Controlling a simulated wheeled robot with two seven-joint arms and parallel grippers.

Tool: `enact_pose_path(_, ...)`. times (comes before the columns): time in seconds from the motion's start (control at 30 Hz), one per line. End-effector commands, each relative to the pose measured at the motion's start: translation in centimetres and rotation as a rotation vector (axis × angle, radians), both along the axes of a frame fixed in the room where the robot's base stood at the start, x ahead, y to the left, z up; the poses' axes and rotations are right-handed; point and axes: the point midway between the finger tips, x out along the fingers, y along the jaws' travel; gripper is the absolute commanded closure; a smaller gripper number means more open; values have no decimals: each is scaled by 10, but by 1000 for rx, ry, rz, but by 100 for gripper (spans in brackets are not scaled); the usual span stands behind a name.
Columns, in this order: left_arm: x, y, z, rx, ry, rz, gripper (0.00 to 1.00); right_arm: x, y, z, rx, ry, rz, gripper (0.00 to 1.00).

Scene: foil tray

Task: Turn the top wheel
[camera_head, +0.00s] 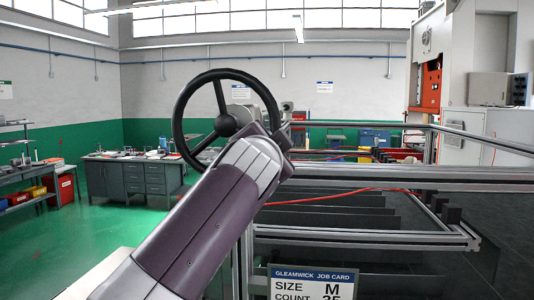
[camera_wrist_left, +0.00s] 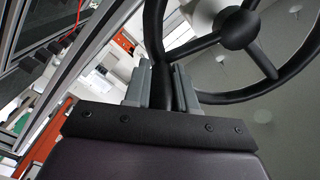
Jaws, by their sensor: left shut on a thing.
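The top wheel (camera_head: 226,125) is a black handwheel with a round rim, a central hub and spokes. It stands upright at the top left of the metal frame in the head view. In the left wrist view the wheel (camera_wrist_left: 239,28) fills the upper right. My left gripper (camera_head: 279,143) is at the rim's right side, with its arm crossing in front of the wheel's lower right. In the left wrist view my left gripper's grey fingers (camera_wrist_left: 162,80) stand on both sides of the rim and are shut on it. My right gripper is not in view.
An aluminium rail frame (camera_head: 390,174) with dark slats and a red cable stands right of the wheel. A job card (camera_head: 312,284) hangs at its front. A grey workbench (camera_head: 130,176) stands farther back on the left. Green floor is open between.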

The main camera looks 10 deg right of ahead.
Motion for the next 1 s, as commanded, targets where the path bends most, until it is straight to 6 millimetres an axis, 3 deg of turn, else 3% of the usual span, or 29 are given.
enact_pose_path(0.7,-1,1,10,-69,21,-2,100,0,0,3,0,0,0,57)
enact_pose_path(0.73,-1,1,10,-69,21,-1,68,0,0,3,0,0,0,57)
enact_pose_path(0.8,-1,1,10,-68,21,-1,49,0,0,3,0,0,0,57)
enact_pose_path(1.0,-1,0,9,-67,23,0,49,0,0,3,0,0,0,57)
